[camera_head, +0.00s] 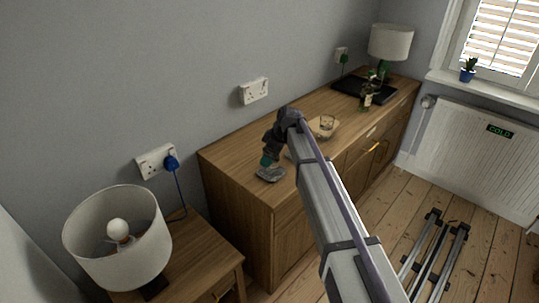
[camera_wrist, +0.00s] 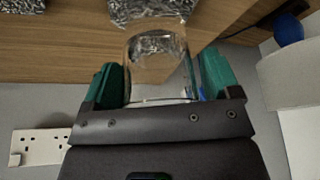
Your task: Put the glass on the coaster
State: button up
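My gripper (camera_wrist: 160,82) has green fingers, one on each side of a clear glass (camera_wrist: 160,72), and appears shut on it. In the head view my gripper (camera_head: 268,160) points down over the near end of the wooden sideboard. A grey, mottled coaster (camera_head: 271,174) lies on the sideboard right below it. The coaster also shows in the wrist view (camera_wrist: 150,9), at the top and through the glass. The glass is hard to make out in the head view. Whether its base touches the coaster cannot be told.
Another glass (camera_head: 326,122) stands farther along the sideboard (camera_head: 235,160) on a pale piece. A bottle (camera_head: 366,97), a dark flat tray (camera_head: 352,89) and a lamp (camera_head: 390,42) are at the far end. A second lamp (camera_head: 118,240) stands at the lower left. The wall is close behind.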

jog(key=shift+o, duration=0.2)
jog(key=shift+r+p, duration=0.3)
jog(key=w+p+v, duration=0.1)
jog(key=p+v, duration=0.9)
jog(key=v, duration=0.1)
jog(key=shift+s+d+r+p, duration=0.2)
jog(key=shift+s+r+p, duration=0.1)
jog(key=shift+s+p, duration=0.15)
jog(key=shift+s, duration=0.15)
jog(key=s+d+m+h, duration=0.1)
jog(key=s+d+m, duration=0.4)
jog(key=s, duration=0.5)
jog(key=s+d+m+h, duration=0.2)
jog(key=s+d+m, duration=0.3)
jog(key=s, duration=0.6)
jog(key=s+d+f+m+g+h, duration=0.1)
jog(key=s+d+m, duration=0.4)
jog(key=s+d, duration=0.3)
jog(key=s, duration=0.2)
jog(key=shift+s+d+m, duration=0.3)
jog(key=shift+s+d, duration=0.05)
jog(key=shift+d, duration=0.05)
